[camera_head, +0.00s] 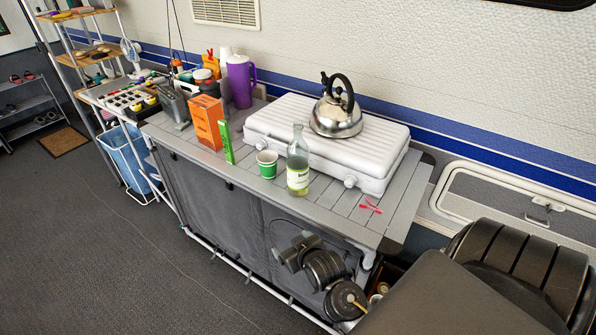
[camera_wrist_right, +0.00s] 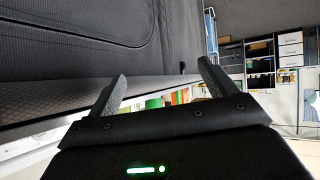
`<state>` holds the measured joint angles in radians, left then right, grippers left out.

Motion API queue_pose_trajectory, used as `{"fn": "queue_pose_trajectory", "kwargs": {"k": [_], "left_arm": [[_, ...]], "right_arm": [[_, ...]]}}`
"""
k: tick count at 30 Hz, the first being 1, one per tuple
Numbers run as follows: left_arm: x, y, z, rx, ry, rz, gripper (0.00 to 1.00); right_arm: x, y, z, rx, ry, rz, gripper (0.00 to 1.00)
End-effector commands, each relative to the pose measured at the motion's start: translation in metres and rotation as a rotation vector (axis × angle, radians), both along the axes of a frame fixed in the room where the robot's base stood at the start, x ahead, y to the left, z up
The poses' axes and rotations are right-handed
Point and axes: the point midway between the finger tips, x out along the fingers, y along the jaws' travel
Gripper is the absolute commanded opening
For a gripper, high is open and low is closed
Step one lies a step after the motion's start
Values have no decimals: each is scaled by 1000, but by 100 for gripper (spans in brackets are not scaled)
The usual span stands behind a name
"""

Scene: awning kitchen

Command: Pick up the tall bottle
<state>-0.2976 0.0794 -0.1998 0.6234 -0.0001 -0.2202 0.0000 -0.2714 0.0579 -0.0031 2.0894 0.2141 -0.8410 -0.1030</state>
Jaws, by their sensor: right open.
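The tall bottle (camera_head: 298,168) is clear glass with a pale label and yellowish liquid low down. It stands upright on the grey slatted counter (camera_head: 336,215), in front of the white stove. My right gripper (camera_head: 285,252) is below the counter top, in front of the cabinet's dark fabric side, apart from the bottle. In the right wrist view its two fingers (camera_wrist_right: 163,85) are spread with nothing held between them. I cannot make out the bottle in that view. My left gripper is not in view.
A green paper cup (camera_head: 267,164) stands just left of the bottle. A kettle (camera_head: 336,115) sits on the white stove (camera_head: 265,125) behind. An orange box (camera_head: 207,122), a green box (camera_head: 225,142) and a purple jug (camera_head: 240,80) stand farther left. Red clips (camera_head: 370,205) lie right.

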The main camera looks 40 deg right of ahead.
Motion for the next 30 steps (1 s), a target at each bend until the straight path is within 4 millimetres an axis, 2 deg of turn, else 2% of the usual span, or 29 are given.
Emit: {"fn": "queue_pose_trajectory", "kwargs": {"k": [1,3,4,7,11,15,20,30], "left_arm": [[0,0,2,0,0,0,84],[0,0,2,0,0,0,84],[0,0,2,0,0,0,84],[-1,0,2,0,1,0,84],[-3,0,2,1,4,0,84],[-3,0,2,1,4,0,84],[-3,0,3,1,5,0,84],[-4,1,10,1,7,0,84]], "right_arm": [[1,-4,34,4,-53,-13,85],[6,-15,80,5,-150,-47,85],[11,-21,97,1,-200,-68,85],[30,-47,140,-24,-359,-145,85],[44,-73,176,-61,-510,-229,85],[48,-87,194,-83,-585,-277,85],[52,-90,196,-89,-596,-283,85],[94,-110,196,-88,-593,-280,85]]}}
